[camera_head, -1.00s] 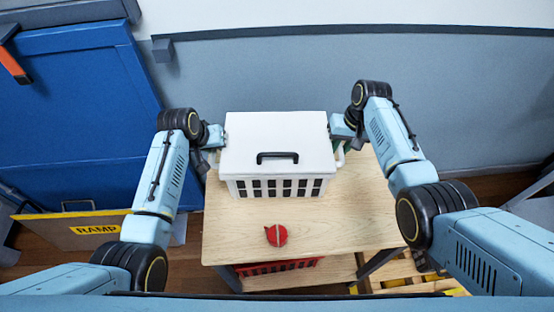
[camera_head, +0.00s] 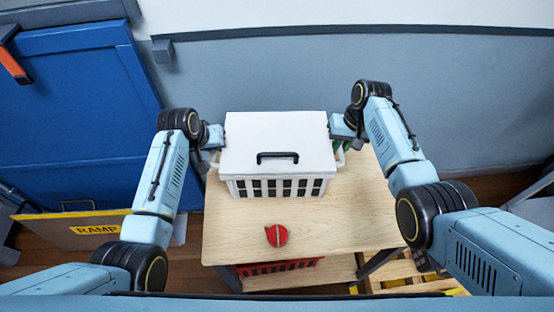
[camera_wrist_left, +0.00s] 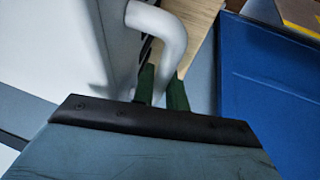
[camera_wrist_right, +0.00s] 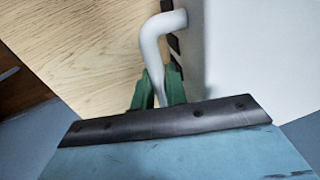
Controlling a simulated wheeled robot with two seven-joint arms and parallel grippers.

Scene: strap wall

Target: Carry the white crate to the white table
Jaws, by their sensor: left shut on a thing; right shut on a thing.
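The white crate (camera_head: 279,187) has a slotted front and a white lid (camera_head: 277,135) with a dark handle. It is at the back of a light wooden table (camera_head: 330,225); whether it touches the top is hard to tell. My left gripper (camera_head: 213,150) is at its left side, and in the left wrist view its green fingers (camera_wrist_left: 162,88) are shut on a white side handle (camera_wrist_left: 165,30). My right gripper (camera_head: 340,145) is at its right side, and in the right wrist view its green fingers (camera_wrist_right: 158,88) are shut on the other side handle (camera_wrist_right: 155,38). No white table is clearly visible.
A red basket (camera_head: 280,266) is on the shelf below. A blue door (camera_head: 75,110) and a ramp board (camera_head: 85,230) are at left. A pallet (camera_head: 410,272) lies at lower right.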

